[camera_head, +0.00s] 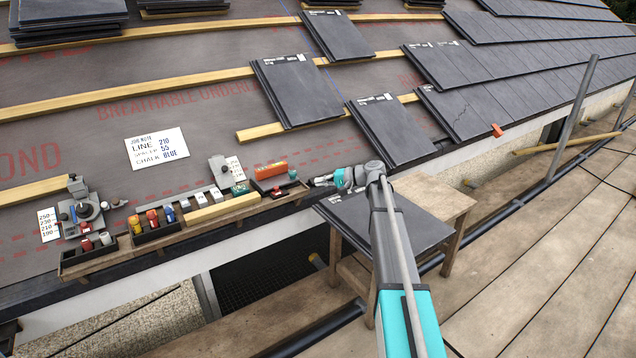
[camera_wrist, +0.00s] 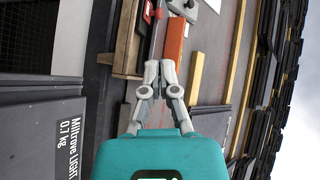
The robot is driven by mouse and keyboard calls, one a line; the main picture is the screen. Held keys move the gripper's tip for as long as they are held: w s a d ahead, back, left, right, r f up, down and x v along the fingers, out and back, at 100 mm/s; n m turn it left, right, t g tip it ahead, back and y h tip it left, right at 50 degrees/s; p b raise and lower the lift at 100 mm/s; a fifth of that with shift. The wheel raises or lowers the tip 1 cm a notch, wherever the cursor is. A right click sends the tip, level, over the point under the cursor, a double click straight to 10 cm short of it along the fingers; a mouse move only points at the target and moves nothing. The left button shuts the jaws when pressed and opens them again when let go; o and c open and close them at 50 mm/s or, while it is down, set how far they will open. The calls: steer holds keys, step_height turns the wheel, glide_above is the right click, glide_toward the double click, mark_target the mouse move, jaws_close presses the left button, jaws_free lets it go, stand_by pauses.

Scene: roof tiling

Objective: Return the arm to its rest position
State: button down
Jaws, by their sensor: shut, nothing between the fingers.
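My teal and grey arm reaches up from the bottom of the head view and bends left at its wrist. My gripper (camera_head: 318,181) points left, just right of the tool ledge's end and above the near edge of the roof. In the wrist view my gripper (camera_wrist: 161,72) has its grey fingers together, with nothing between them. An orange block (camera_head: 271,170) lies in a dark tray left of the fingertips; the block also shows beyond them in the wrist view (camera_wrist: 175,42).
A dark slate (camera_head: 420,232) lies on a wooden stand (camera_head: 443,196) under my wrist. The wooden ledge (camera_head: 190,228) carries trays, small coloured pieces and a grey device (camera_head: 84,208). Slates and battens cover the roof behind.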

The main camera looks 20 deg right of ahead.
steer(key=s+a+f+n+g+h+p, duration=0.25)
steer(key=s+a, duration=0.25)
steer(key=s, duration=0.4)
steer(key=s+a+f+n+g+h+p, duration=0.1)
steer(key=s+a+f+g+h, duration=0.2)
steer(key=s+a, duration=0.5)
steer(key=s+d+f+n+g+h+p, duration=0.2)
steer(key=s+h, duration=0.5)
steer(key=s, duration=1.3)
step_height(320, 180, up, 38)
steer(key=d+p, duration=0.1)
steer(key=p, duration=3.7)
steer(key=shift+s+t+h, duration=0.15)
steer(key=shift+t+h, duration=0.2)
